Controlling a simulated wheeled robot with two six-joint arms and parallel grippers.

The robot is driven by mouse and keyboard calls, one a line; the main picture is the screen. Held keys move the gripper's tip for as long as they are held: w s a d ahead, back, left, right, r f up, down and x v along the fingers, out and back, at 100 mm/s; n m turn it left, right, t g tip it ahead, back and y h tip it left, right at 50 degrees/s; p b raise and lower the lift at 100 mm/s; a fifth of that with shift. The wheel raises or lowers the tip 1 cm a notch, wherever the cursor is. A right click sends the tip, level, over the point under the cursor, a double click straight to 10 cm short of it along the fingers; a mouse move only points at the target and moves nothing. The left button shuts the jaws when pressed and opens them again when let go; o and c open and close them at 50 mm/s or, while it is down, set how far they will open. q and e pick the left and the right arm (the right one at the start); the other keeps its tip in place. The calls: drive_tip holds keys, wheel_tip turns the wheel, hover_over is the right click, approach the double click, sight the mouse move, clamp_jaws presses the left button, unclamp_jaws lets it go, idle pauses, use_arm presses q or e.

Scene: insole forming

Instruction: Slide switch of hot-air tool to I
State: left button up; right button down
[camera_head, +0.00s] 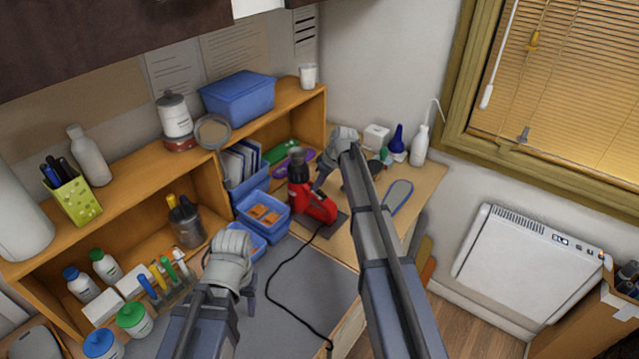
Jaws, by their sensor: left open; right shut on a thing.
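The red hot-air tool (318,207) with a dark nozzle stands on a dark pad at the back of the desk, beside the shelf. Its black cord runs forward over the grey mat. My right gripper (318,187) reaches down to the tool's right side and is shut on it; the exact contact is small and partly hidden. The switch and its position cannot be made out. My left gripper (249,302) is open over the grey mat, to the front left of the tool and apart from it; its fingers are partly hidden by its wrist.
Blue bins (263,216) with orange pieces stand left of the tool. A blue insole (399,196) and white bottle (419,146) are to its right. Bottles and pens line the wooden shelf (140,228). The grey mat (310,280) is mostly clear except for the cord.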

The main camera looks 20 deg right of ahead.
drive_tip(key=shift+s+d+f+b, duration=0.35)
drive_tip(key=shift+s+f+b, duration=0.05)
drive_tip(key=shift+s, duration=0.1)
drive_tip(key=shift+d, duration=0.1)
drive_tip(key=c, duration=0.8)
unclamp_jaws()
drive_tip(key=shift+r, duration=0.1)
drive_tip(key=p+v, duration=0.7)
drive_tip(key=shift+s+r, duration=0.2)
drive_tip(key=shift+r, duration=0.1)
